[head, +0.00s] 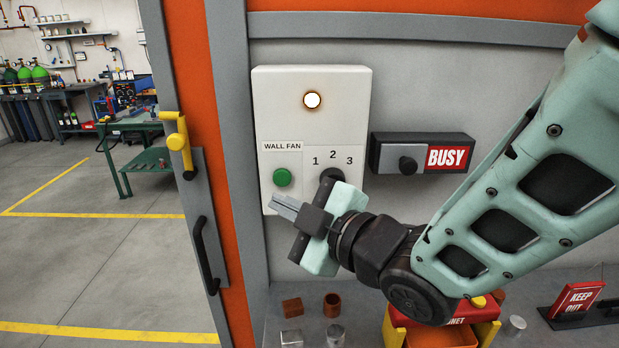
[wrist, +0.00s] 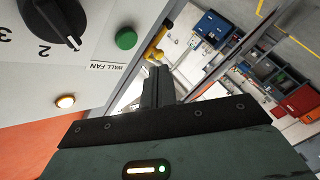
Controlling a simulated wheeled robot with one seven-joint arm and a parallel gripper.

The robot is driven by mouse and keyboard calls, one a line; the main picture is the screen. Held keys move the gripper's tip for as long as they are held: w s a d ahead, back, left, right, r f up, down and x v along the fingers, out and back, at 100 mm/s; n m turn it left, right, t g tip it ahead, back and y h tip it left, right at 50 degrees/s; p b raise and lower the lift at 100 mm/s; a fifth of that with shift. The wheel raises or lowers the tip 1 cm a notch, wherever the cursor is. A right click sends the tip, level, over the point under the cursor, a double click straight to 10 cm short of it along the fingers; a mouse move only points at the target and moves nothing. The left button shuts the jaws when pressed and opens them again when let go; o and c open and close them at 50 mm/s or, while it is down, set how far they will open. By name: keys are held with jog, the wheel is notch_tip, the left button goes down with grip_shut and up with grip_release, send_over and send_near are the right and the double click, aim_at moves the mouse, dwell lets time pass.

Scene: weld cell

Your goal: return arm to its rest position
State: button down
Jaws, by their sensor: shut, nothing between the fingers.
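My gripper (head: 284,207) is in front of the lower part of the white wall fan panel (head: 312,120) in the head view. Its fingers are shut with nothing between them and point left, just below the green button (head: 282,178). In the wrist view my gripper (wrist: 158,80) shows with its fingers together. The panel has a lit lamp (head: 312,100) and a black dial (head: 333,177) marked 1, 2, 3. My gripper partly hides the dial in the head view.
A BUSY slider sign (head: 447,157) is on the wall right of the panel. An orange door frame (head: 222,120) with a black handle stands left.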

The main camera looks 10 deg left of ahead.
jog(key=shift+s+d, duration=0.25)
jog(key=shift+s, duration=0.7)
jog(key=w+d+f+m+h, duration=0.1)
jog(key=d+f+m+h, duration=0.4)
jog(key=d, duration=0.2)
jog(key=s+d+f+m+g+h+b, duration=0.1)
jog(key=s+d+f+m+g+h, duration=0.1)
jog(key=s+d+m+g+h, duration=0.2)
jog(key=s+d+f+m+g+h, duration=0.3)
jog(key=s+d, duration=0.8)
jog(key=d, duration=0.4)
jog(key=shift+s+f+m+g+h+b, duration=0.2)
jog(key=shift+m+g+h+b, duration=0.15)
jog(key=shift+m+g+h, duration=0.65)
